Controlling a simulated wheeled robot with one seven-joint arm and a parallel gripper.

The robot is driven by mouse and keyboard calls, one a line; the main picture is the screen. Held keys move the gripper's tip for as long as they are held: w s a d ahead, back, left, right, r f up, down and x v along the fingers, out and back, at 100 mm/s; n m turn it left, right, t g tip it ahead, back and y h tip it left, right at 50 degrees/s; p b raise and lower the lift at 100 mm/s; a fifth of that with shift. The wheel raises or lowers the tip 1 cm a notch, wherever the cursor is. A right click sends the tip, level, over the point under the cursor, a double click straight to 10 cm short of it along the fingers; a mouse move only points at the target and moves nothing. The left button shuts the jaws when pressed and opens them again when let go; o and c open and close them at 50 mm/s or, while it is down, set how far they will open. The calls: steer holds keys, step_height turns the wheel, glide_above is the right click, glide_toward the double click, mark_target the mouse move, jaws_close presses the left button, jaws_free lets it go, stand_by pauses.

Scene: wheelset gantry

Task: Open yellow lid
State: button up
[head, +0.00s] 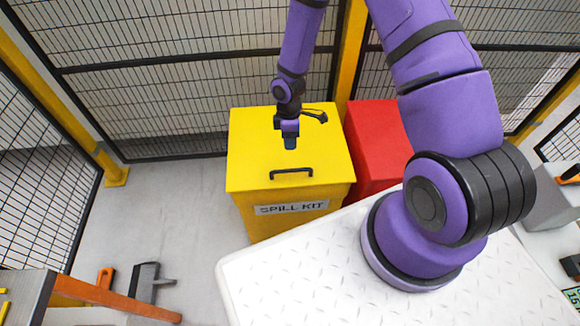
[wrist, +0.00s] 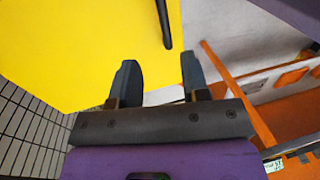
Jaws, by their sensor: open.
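The yellow lid (head: 250,150) lies closed on the yellow spill kit box (head: 252,212). A black bar handle (head: 291,172) is fixed near the lid's front edge. My gripper (head: 290,143) is over the lid, behind the handle in the head view. In the wrist view my gripper (wrist: 160,68) is open, its two dark fingers apart with nothing between them. There the yellow lid (wrist: 80,50) fills the upper left, and the handle (wrist: 164,24) lies beyond the fingertips, apart from them. The exact height above the lid is hard to tell.
A red box (head: 373,135) stands right of the yellow box, partly hidden by my arm. Mesh fence panels (head: 150,105) and yellow posts stand behind. A dustpan (head: 146,283) lies on the floor at lower left.

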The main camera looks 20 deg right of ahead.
steer(key=f, duration=0.2)
glide_above(290, 167)
steer(key=s+a, duration=0.2)
steer(key=s, duration=0.2)
steer(key=f, duration=0.9)
steer(key=shift+w+d+f, duration=0.15)
steer(key=shift+d+f, duration=0.05)
steer(key=shift+f, duration=0.2)
jaws_close()
